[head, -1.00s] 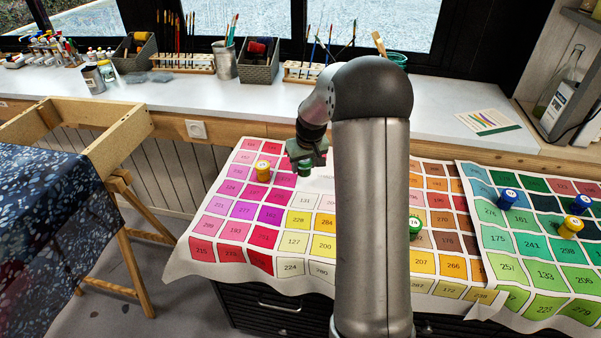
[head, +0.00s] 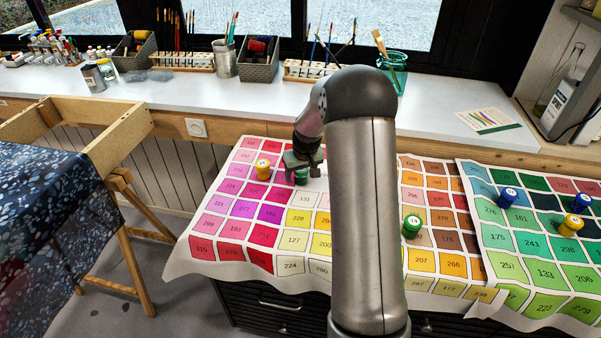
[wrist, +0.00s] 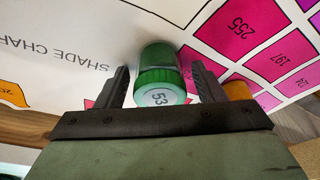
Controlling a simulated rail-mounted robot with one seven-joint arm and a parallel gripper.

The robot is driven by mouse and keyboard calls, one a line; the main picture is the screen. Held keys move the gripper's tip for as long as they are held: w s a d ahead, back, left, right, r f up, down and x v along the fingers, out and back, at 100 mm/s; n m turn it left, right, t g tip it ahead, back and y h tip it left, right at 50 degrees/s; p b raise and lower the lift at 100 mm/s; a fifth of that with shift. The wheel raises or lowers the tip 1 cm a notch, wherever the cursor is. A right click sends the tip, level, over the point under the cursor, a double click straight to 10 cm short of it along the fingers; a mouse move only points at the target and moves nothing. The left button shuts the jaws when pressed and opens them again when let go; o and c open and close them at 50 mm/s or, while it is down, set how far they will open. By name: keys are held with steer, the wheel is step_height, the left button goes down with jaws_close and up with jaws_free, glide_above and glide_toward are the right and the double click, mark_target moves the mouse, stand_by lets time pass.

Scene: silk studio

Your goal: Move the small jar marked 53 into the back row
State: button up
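A yellow-orange jar (head: 262,169) stands close to the left of my gripper. A green jar marked 14 (head: 412,226) stands right of my arm. Blue jars (head: 507,197) (head: 580,203) and a yellow jar (head: 570,226) stand on the right chart. The counter (head: 440,115) lies behind.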

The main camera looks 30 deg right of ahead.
steer(key=v, duration=1.2)
steer(key=s+a+r+g, duration=0.2)
steer(key=s+a+r, duration=0.1)
steer(key=s+a, duration=1.2)
steer(key=s+a+f+g, duration=0.1)
steer(key=s+a+f, duration=0.1)
steer(key=s, duration=1.5)
steer(key=shift+a+f+n, duration=0.15)
steer(key=shift+a+n, duration=0.2)
steer(key=shift+n, duration=0.05)
steer(key=r+p, duration=0.4)
steer(key=r, duration=0.1)
steer(key=shift+a, duration=0.35)
